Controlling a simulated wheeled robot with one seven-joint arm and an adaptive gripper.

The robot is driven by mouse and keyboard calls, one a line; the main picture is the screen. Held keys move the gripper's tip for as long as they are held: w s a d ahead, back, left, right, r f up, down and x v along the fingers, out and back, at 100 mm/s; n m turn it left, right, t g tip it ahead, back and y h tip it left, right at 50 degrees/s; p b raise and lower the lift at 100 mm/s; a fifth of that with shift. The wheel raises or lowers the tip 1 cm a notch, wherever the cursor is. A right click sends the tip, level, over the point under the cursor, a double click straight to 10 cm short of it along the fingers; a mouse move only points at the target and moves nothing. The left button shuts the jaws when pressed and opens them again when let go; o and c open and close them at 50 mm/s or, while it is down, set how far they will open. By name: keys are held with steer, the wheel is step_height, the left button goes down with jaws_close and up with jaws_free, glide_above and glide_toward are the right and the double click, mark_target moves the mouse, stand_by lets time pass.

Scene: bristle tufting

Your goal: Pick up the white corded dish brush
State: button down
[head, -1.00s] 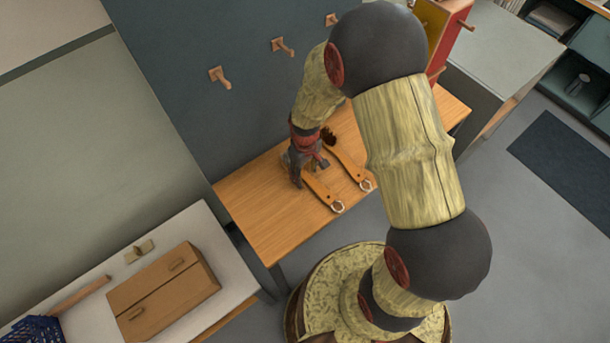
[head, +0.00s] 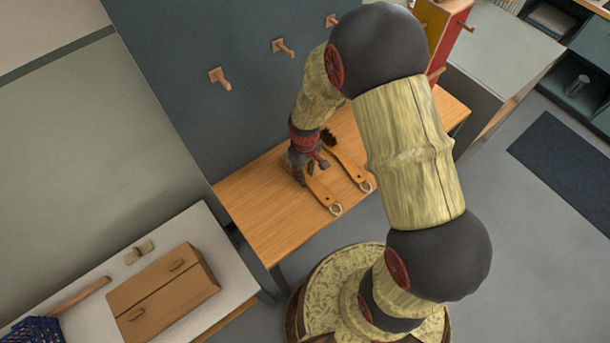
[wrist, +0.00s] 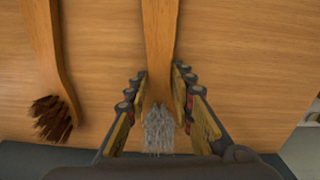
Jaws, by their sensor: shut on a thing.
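The white corded dish brush (wrist: 160,40) has an orange-brown wooden handle and pale grey-white bristles. It shows in the wrist view with its neck between the two fingers. In the head view its handle (head: 323,195) points to the front of the wooden table, with a pale cord loop at its end. My gripper (wrist: 159,74) is shut on the brush near the bristle end. In the head view my gripper (head: 300,172) hides the bristles. I cannot tell whether the brush is clear of the tabletop.
A second brush (head: 349,166) with dark brown bristles lies close on the right in the head view, and on the left in the wrist view (wrist: 48,60). A dark wall with pegs (head: 220,78) stands behind the table (head: 255,210). The table's left part is bare.

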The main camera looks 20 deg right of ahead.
mark_target(315, 188)
steer(key=shift+r, duration=0.1)
steer(key=shift+r, duration=0.7)
steer(key=s+d+r+p, duration=0.4)
steer(key=s+r, duration=0.7)
steer(key=s, duration=0.2)
steer(key=shift+s+d+r, duration=0.15)
steer(key=shift+s+r, duration=0.05)
